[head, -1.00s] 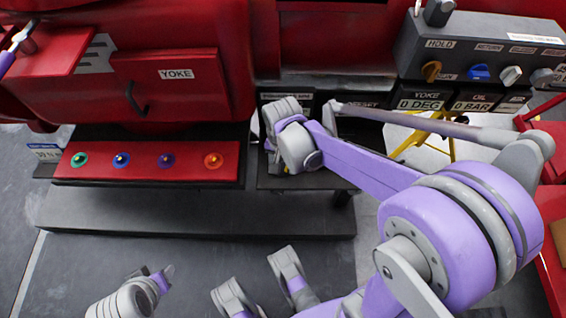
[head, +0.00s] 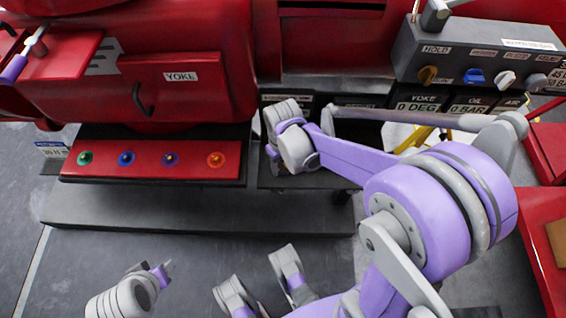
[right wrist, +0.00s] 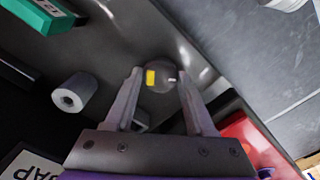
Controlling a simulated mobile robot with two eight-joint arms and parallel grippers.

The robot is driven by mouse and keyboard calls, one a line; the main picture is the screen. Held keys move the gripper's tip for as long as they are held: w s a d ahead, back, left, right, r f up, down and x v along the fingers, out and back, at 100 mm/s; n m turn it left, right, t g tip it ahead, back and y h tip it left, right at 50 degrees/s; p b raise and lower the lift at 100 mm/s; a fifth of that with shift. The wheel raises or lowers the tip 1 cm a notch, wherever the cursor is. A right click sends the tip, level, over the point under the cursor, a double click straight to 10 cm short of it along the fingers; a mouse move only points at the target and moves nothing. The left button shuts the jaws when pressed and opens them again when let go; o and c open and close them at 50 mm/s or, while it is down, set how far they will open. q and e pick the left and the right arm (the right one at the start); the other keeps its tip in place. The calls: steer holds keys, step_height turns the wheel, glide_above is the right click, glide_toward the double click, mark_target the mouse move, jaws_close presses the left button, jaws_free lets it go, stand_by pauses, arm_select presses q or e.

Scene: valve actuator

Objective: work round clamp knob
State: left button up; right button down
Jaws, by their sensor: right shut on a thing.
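The round clamp knob (right wrist: 160,80) is dark grey with a yellow mark. In the right wrist view it sits between the two grey fingers of my right gripper (right wrist: 159,75), which is shut on it. In the head view my right wrist hangs over the dark stand right of the red lamp panel. There the wrist hides the knob and the fingertips. At the lower left of the head view, what looks like my left gripper (head: 162,272) shows only in part, over the floor, away from the knob. Its jaws cannot be made out.
The red lamp panel (head: 150,166) and its grey step (head: 190,213) lie left of my right wrist. A grey control box (head: 480,55) with several knobs is at upper right. In the wrist view, a grey cylinder (right wrist: 74,94) and a green box (right wrist: 45,14) lie left of the fingers.

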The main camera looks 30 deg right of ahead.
mark_target(283, 167)
steer(key=n, duration=0.4)
steer(key=shift+n, duration=0.3)
steer(key=shift+n+p, duration=0.45)
steer(key=shift+n, duration=1.75)
steer(key=shift+c, duration=1.2)
jaws_free()
step_height(283, 167, up, 11)
steer(key=p, duration=0.3)
steer(key=shift+f, duration=0.1)
